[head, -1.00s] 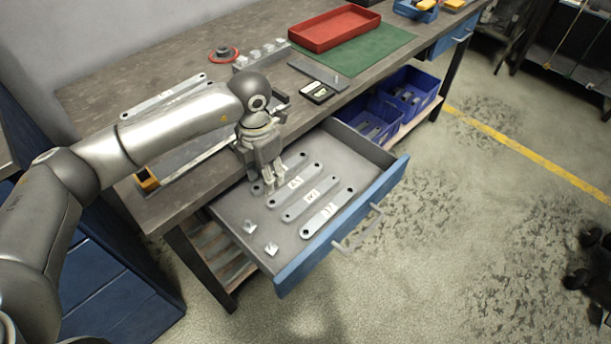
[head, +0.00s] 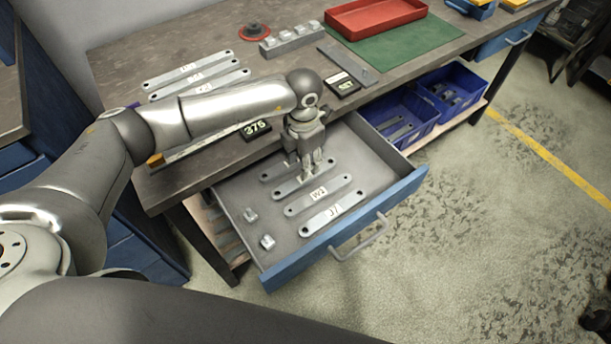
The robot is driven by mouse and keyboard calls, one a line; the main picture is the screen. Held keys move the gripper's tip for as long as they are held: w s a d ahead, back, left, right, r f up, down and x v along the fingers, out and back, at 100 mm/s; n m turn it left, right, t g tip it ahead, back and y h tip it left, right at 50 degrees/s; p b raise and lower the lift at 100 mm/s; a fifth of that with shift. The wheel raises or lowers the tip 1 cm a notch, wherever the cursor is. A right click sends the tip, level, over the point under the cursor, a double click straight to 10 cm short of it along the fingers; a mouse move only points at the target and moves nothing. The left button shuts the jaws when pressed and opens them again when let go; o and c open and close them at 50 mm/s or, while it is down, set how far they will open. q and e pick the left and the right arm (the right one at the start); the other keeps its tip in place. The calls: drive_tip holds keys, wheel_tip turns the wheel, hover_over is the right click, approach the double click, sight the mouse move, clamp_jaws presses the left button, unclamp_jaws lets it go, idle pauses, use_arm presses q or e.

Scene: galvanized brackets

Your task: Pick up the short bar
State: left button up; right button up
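Several flat grey bars lie side by side in the open drawer (head: 225,195). The front one (head: 345,207) has a label that seems to read J7, and the middle one (head: 335,186) seems to read W1. Behind them is another labelled bar (head: 287,188), partly hidden by my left gripper (head: 312,170). A further bar (head: 270,176) at the back is also partly covered. Which bar is the short one, I cannot tell. My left gripper points down, its fingertips at the rear bars; whether they touch or close on one is unclear. My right gripper is out of view.
Two small pale blocks (head: 267,242) sit at the drawer's left. On the bench (head: 120,70) are more labelled bars (head: 190,70), a notched grey block (head: 291,40), dark label plates (head: 343,85) and a red tray (head: 350,22). Blue bins (head: 447,88) stand below right.

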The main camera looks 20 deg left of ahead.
use_arm(q)
drive_tip(key=shift+d+f+p, duration=0.2)
drive_tip(key=shift+f+p, duration=0.4)
drive_tip(key=shift+f, duration=2.05)
clamp_jaws()
